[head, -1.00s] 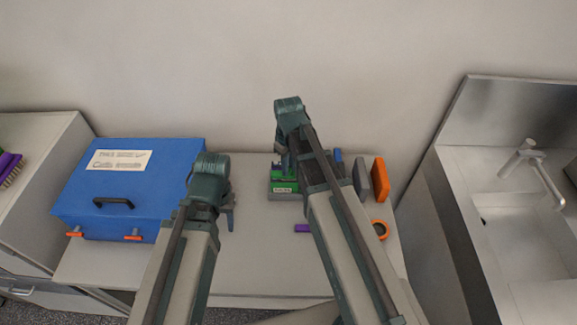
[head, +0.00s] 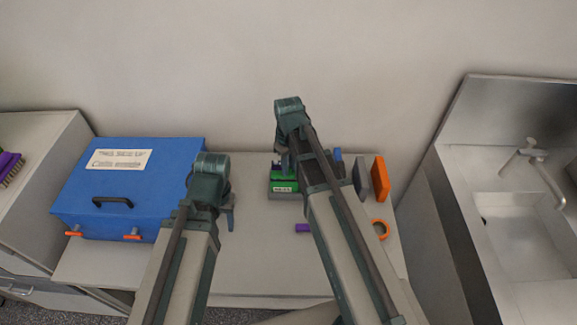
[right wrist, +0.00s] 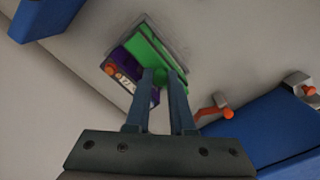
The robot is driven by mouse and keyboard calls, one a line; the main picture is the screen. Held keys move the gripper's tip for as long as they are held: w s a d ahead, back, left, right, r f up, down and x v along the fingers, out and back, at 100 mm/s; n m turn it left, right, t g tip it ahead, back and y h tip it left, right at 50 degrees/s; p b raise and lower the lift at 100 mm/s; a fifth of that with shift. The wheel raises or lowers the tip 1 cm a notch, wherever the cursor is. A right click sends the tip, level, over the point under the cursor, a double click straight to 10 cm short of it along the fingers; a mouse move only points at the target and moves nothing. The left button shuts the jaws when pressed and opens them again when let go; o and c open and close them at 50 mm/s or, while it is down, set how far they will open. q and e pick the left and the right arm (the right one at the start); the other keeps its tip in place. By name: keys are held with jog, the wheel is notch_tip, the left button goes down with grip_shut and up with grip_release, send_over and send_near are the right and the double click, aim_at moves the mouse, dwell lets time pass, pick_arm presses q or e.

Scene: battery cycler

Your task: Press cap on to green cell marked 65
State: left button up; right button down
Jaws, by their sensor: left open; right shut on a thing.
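A green cell (head: 284,181) with a white label sits in a grey holder (head: 286,196) near the back of the table. I cannot read its number. In the right wrist view the green cell (right wrist: 150,47) is beside a purple part (right wrist: 118,68) with an orange dot and a white label. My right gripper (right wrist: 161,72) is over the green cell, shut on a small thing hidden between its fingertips. I cannot make out whether it is the cap. My left gripper (head: 230,212) is open and empty above the table, left of the holder.
A blue case (head: 130,185) with a black handle and orange latches stands at left. A grey block (head: 361,180) and an orange block (head: 379,178) stand right of my right arm. A purple piece (head: 302,228) and an orange ring (head: 383,229) lie nearer. A sink (head: 515,230) is at right.

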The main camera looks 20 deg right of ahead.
jog(key=shift+f+b, duration=0.4)
jog(key=shift+b, duration=0.05)
dwell(0.3)
dwell(0.3)
jog(key=shift+c, duration=1.1)
grip_release()
jog(key=shift+r, duration=0.1)
jog(key=shift+r+p, duration=3.5)
jog(key=shift+p, duration=0.1)
jog(key=shift+f, duration=0.1)
grip_shut()
jog(key=shift+f+b, duration=0.2)
jog(key=shift+b, duration=0.1)
